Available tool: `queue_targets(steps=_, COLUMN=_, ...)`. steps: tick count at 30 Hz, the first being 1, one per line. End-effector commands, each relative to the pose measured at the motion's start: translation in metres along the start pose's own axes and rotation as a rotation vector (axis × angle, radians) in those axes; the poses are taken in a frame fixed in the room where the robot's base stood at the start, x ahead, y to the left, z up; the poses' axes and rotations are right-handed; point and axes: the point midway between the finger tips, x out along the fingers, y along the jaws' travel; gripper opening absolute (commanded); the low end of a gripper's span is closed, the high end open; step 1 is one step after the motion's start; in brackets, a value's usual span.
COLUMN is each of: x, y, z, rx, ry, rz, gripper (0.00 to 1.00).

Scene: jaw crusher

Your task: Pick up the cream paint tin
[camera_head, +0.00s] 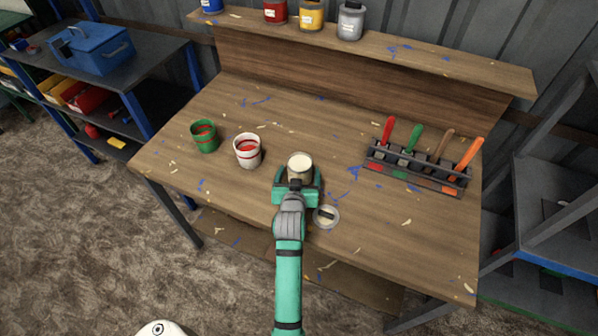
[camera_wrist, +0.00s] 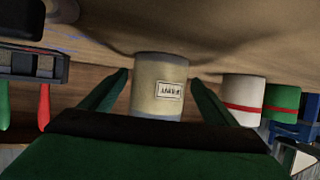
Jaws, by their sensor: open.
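The cream paint tin (camera_head: 300,163) stands open on the wooden bench, its pale paint showing at the top. In the wrist view the tin (camera_wrist: 158,88) shows its cream side and a white label, with the picture upside down. My gripper (camera_head: 298,180) is at the near side of the tin. Its green fingers (camera_wrist: 160,90) are open, one on each side of the tin, and a gap shows between each finger and the tin. The lower part of the tin is hidden by my gripper in the head view.
A round lid (camera_head: 326,217) lies right of my gripper. A white pot (camera_head: 248,151) with a red band and a green pot (camera_head: 205,136) stand to the left. A brush rack (camera_head: 415,170) stands to the right. Several tins line the shelf (camera_head: 440,62) behind.

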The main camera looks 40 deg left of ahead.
Motion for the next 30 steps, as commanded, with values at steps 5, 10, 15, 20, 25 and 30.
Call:
queue_targets(steps=5, x=0.014, y=0.0001, z=-0.0002, rx=0.0, ry=0.001, rz=0.0, gripper=0.81)
queue_targets(steps=10, x=0.0147, y=-0.0004, z=-0.0001, rx=-0.001, ry=0.001, rz=-0.001, gripper=0.81)
queue_targets(steps=15, x=0.0145, y=-0.0005, z=-0.0001, rx=-0.001, ry=0.001, rz=-0.001, gripper=0.55)
queue_targets(steps=20, x=0.0142, y=-0.0005, z=-0.0016, rx=-0.001, ry=0.004, rz=-0.001, gripper=0.2)
queue_targets(steps=25, x=0.0141, y=-0.0005, z=-0.0017, rx=-0.001, ry=0.004, rz=-0.001, gripper=0.2)
queue_targets(steps=30, x=0.0116, y=-0.0003, z=-0.0088, rx=-0.001, ry=0.006, rz=-0.001, gripper=0.2)
